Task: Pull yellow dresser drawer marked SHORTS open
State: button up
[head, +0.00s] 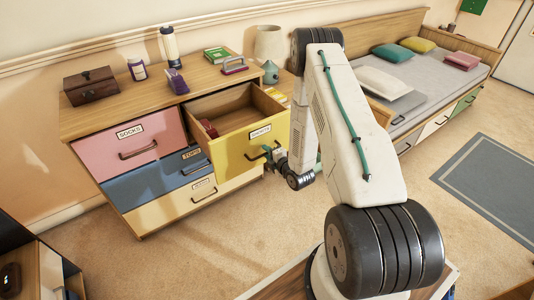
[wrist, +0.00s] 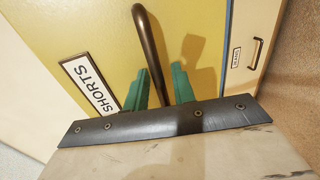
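The yellow drawer (head: 240,143) labelled SHORTS is pulled well out of the dresser at its top right, and its inside shows from above. Its front fills much of the wrist view, with the SHORTS label (wrist: 89,84) at the left. The dark bar handle (wrist: 147,40) on that front runs down between the two green fingers of my gripper (wrist: 161,88). In the head view my gripper (head: 275,155) is at this handle. The fingers lie close on both sides of the bar. I cannot tell whether they press on it.
The pink SOCKS drawer (head: 112,152), the blue TOPS drawer (head: 150,181) and a cream drawer (head: 185,205) are shut. A dark box (head: 91,86), bottles and books stand on the dresser top (head: 145,108). A bed (head: 435,85) is at the right. Carpet in front is clear.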

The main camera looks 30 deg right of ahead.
jog(key=v, duration=0.7)
jog(key=shift+s, duration=0.4)
dwell(0.4)
